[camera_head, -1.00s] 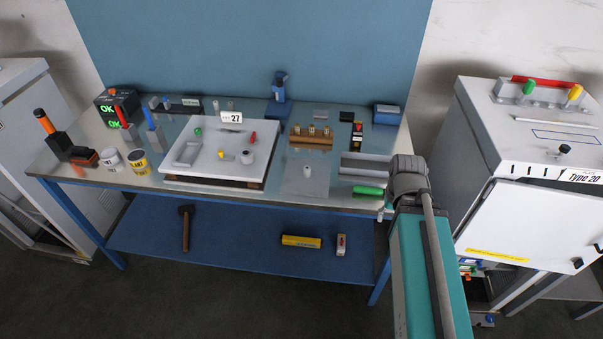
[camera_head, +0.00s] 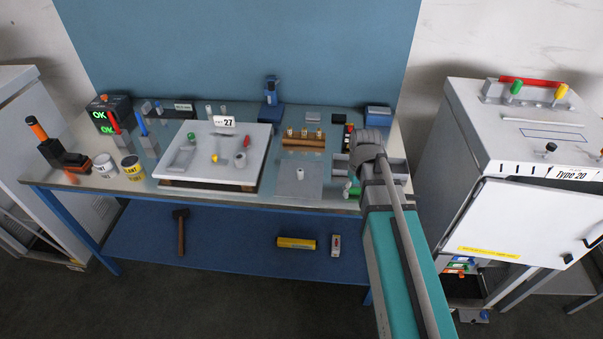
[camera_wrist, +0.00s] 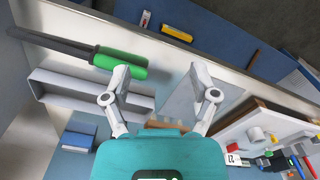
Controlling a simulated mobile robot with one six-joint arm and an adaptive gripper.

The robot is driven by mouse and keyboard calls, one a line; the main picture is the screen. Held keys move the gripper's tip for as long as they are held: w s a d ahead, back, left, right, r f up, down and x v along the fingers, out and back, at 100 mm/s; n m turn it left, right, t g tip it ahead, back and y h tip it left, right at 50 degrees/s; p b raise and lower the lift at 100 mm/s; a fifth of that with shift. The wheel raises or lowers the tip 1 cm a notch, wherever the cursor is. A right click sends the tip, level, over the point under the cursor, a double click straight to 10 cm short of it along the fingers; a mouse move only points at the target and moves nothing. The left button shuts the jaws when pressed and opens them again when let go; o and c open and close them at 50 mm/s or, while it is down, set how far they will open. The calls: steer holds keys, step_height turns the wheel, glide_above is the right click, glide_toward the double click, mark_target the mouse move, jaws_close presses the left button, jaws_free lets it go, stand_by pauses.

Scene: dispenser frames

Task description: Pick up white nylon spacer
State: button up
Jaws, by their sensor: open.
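A small white cylinder (camera_head: 300,174), which looks like the white nylon spacer, stands upright on a grey square sheet (camera_head: 287,190) at the front of the bench. My gripper (camera_wrist: 162,78) is open and empty in the wrist view, above the bench's front part. The grey sheet (camera_wrist: 176,104) lies below, between and beside the fingers. The small cylinder is not clear there; the right finger may hide it. In the head view my arm hides the fingers.
A green-handled tool (camera_wrist: 120,62) and a grey tray (camera_wrist: 70,88) lie left of the gripper in the wrist view. A wooden block with brass-coloured pieces (camera_head: 303,140) stands behind the sheet. An open-doored grey cabinet (camera_head: 530,165) stands to the right.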

steer(key=w+a+r+n+p, duration=0.1)
steer(key=w+a+r+n, duration=0.1)
steer(key=w+a+n, duration=0.6)
steer(key=n+p, duration=0.1)
steer(key=n, duration=0.2)
glide_above(300, 170)
steer(key=shift+s+d+r, duration=0.2)
steer(key=shift+s+r, duration=0.05)
steer(key=shift+f, duration=0.1)
step_height(300, 170, down, 8)
steer(key=b, duration=0.8)
steer(key=shift+f, duration=0.2)
steer(key=shift+f+b, duration=0.1)
steer(key=shift+b, duration=0.25)
steer(key=shift+w+a+f+b, duration=0.15)
steer(key=shift+f+b, duration=2.35)
